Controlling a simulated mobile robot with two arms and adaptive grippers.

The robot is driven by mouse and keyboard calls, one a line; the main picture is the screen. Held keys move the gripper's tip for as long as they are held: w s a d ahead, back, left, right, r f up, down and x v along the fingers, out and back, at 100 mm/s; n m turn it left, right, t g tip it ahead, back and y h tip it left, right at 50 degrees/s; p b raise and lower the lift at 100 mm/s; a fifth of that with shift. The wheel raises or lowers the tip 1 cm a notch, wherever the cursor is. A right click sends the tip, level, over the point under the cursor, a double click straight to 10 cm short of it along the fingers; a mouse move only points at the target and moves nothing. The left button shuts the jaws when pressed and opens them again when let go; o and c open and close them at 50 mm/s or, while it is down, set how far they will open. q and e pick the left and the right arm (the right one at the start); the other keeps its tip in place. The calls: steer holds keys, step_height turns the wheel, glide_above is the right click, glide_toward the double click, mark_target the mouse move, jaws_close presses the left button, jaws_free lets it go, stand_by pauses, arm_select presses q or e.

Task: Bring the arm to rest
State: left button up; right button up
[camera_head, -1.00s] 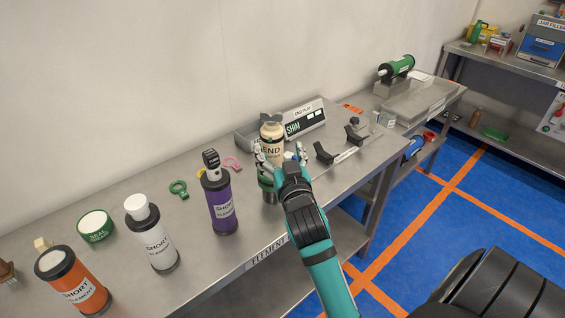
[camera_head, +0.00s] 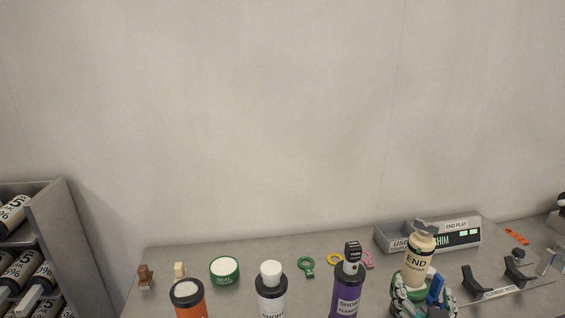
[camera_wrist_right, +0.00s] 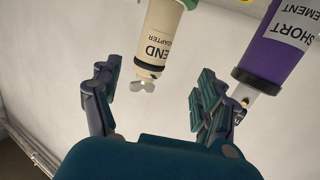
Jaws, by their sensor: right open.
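The END bottle (camera_wrist_right: 160,38) shows there just past the fingertips, roughly in line with the gap. Whether a finger touches it I cannot tell. A purple SHORT element bottle (camera_wrist_right: 278,42) is beside the right finger. My left gripper is not in view.
The bench (camera_head: 160,262) holds a purple bottle (camera_head: 347,296), a white-capped bottle (camera_head: 271,288), an orange bottle (camera_head: 188,299) and a green seal tin (camera_head: 224,270). A SHIM tray (camera_head: 395,238) is behind the END bottle. Black cradles (camera_head: 474,280) stand right. A shelf rack (camera_head: 60,230) is at left.

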steer(key=s+a+f+n+g+y, duration=0.3)
steer(key=s+a+f+g, duration=0.3)
steer(key=s+f, duration=0.45)
steer(key=s+a+f+n+g+y, duration=0.3)
steer(key=s+a+f+g, duration=0.25)
steer(key=s+f, duration=0.5)
steer(key=s+f+g, duration=0.2)
steer(key=s+f, duration=0.1)
steer(key=f, duration=2.3)
steer(key=s+d+f, duration=0.2)
steer(key=s+f, duration=1.3)
steer(key=shift+s+d+f+g, duration=0.3)
steer(key=shift+s+d+g, duration=0.05)
steer(key=shift+s+d, duration=0.05)
